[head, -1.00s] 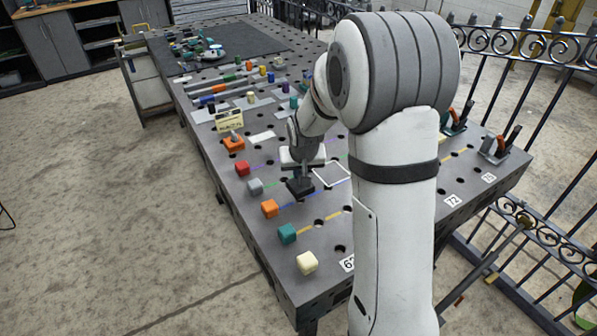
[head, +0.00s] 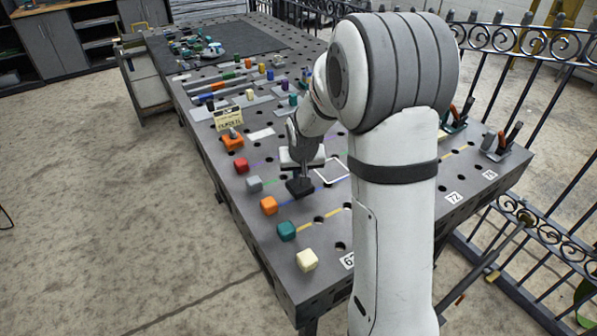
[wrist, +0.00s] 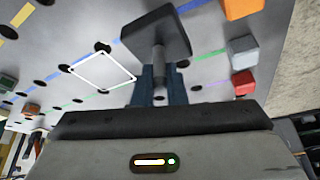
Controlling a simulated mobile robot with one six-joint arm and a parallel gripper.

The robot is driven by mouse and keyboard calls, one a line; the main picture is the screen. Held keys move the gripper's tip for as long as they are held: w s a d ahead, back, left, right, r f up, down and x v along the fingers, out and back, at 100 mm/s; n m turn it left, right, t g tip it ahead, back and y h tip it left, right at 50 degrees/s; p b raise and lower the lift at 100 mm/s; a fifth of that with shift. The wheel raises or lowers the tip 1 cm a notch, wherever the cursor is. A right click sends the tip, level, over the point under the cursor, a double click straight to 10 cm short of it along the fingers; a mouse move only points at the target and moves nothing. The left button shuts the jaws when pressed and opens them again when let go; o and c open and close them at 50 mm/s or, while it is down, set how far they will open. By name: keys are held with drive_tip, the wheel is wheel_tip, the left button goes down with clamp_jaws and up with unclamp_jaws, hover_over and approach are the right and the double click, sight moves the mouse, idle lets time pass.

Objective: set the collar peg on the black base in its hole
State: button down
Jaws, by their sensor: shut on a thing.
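The black base (head: 300,188) is a flat square block with a grey peg shaft standing up from it, between my gripper's fingers. In the wrist view the black base (wrist: 155,32) fills the top middle and the grey shaft (wrist: 159,62) runs down to the fingers. My gripper (wrist: 160,85) is shut on this shaft. The base is at or just above the grey table (head: 325,262); I cannot tell if it touches. It hides the table directly below it, so no hole shows there. A white square outline (wrist: 120,64) lies beside it.
A row of coloured cubes stands along the table's near-left edge, including an orange one (head: 269,205), a grey one (head: 253,184) and a teal one (head: 287,230). Dark holes and coloured strips mark the tabletop. Toggle clamps (head: 502,145) stand at the right, with an iron railing beyond.

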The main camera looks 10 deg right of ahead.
drive_tip(key=shift+f+b, duration=1.4)
drive_tip(key=shift+b, duration=0.05)
idle(0.3)
drive_tip(key=c, duration=1.4)
unclamp_jaws()
drive_tip(key=v, duration=0.7)
drive_tip(key=shift+s+r, duration=0.1)
drive_tip(key=shift+r, duration=0.35)
drive_tip(key=s+r, duration=0.1)
drive_tip(key=s, duration=0.7)
drive_tip(key=s+r+g, duration=0.1)
drive_tip(key=s, duration=0.8)
drive_tip(key=s+r+n+g, duration=0.1)
drive_tip(key=s+r, duration=0.1)
drive_tip(key=s, duration=0.6)
drive_tip(key=shift+s, duration=0.35)
